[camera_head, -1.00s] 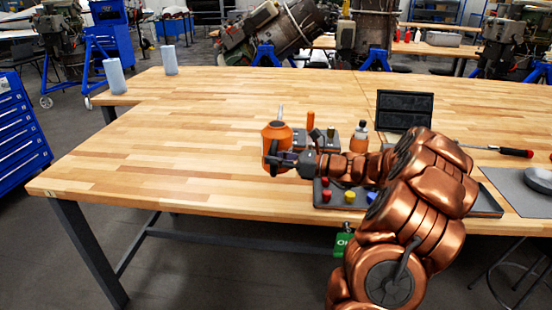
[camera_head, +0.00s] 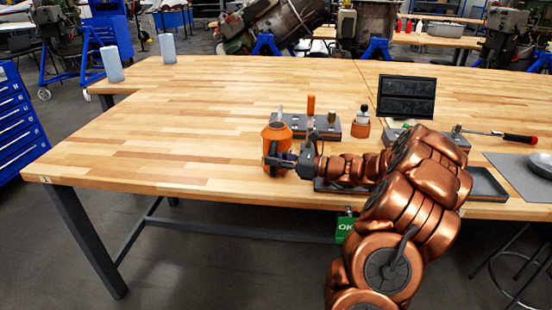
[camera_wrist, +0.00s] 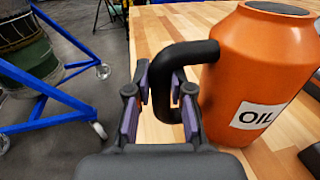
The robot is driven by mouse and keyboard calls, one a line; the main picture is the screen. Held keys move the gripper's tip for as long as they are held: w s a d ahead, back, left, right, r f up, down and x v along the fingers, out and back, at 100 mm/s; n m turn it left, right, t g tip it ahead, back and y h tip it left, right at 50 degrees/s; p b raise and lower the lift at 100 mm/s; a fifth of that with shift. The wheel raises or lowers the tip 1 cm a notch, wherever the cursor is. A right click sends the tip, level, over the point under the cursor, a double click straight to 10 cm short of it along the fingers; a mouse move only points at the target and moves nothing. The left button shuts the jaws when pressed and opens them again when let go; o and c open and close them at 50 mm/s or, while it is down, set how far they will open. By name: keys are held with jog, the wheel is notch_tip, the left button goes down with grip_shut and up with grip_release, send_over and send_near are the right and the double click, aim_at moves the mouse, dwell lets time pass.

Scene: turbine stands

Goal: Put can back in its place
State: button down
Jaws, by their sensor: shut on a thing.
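The can is an orange oil can (camera_head: 277,137) with a dark loop handle and a pale spout. It is upright over the left part of the workbench, near the front edge. In the wrist view the can (camera_wrist: 262,60) fills the right side, with part of an "OIL" label showing. My gripper (camera_head: 287,160) is at the can's near side. In the wrist view its purple-padded fingers (camera_wrist: 158,92) are shut around the black handle (camera_wrist: 168,70).
Behind the can, a grey holder (camera_head: 328,130) carries an orange-handled tool (camera_head: 311,105). An orange bottle (camera_head: 361,124) stands to its right. A dark tray (camera_head: 487,184) lies partly hidden behind my arm.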

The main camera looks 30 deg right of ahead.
jog(key=shift+f, duration=0.3)
jog(key=c, duration=0.8)
grip_release()
jog(key=shift+p+v, duration=0.35)
jog(key=shift+v, duration=0.65)
jog(key=shift+p+v, duration=0.85)
jog(key=shift+v, duration=1.65)
